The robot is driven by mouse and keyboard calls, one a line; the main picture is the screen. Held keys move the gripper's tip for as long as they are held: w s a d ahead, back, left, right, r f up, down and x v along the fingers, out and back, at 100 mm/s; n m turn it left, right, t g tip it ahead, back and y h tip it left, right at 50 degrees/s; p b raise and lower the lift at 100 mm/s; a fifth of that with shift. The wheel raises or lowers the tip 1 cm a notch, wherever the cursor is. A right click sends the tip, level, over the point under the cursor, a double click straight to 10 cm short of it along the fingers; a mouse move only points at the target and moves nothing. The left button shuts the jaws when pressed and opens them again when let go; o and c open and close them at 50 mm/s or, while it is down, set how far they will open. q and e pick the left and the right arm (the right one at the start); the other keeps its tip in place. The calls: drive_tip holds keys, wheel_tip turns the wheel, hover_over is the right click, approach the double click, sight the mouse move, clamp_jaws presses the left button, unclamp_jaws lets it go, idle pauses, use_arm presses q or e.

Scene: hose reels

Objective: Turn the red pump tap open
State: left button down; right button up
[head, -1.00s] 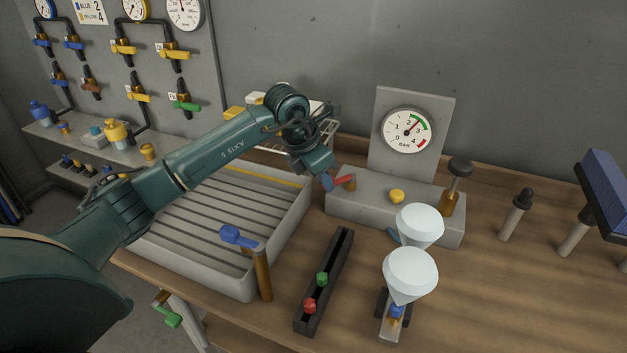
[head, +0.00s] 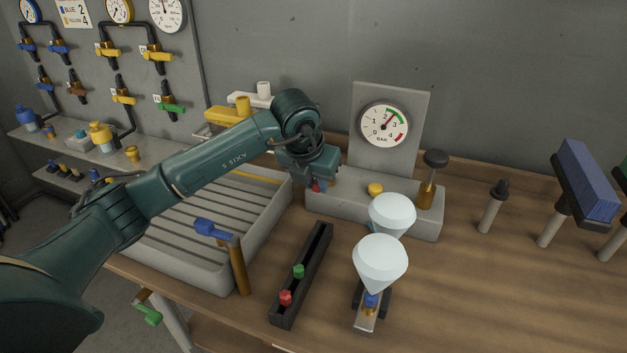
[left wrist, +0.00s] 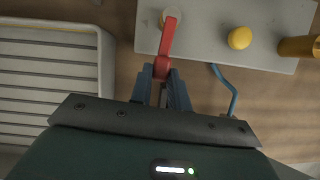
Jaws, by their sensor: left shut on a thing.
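The red pump tap is a red lever on the left end of the grey pump block (head: 412,221). In the left wrist view the red lever (left wrist: 168,37) runs from its pale round pivot on the block down to my left gripper (left wrist: 161,77). The blue fingers are closed around the lever's free end. In the head view my left gripper (head: 318,187) hangs at the block's left end and hides most of the lever and its pivot. The gauge (head: 385,124) above the block has its needle near the green band. My right gripper is not in view.
A yellow knob (head: 376,190) and a black-topped plunger (head: 435,159) stand on the block. Two pale cone shapes (head: 380,262) stand in front. A slatted tray (head: 190,275), a blue-handled tap (head: 213,229) and a black slotted rail (head: 318,250) lie left.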

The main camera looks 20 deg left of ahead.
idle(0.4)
use_arm(q)
drive_tip(key=c, duration=1.3)
unclamp_jaws()
drive_tip(key=b+v, duration=0.1)
drive_tip(key=v, duration=1.2)
drive_tip(key=shift+r, duration=0.1)
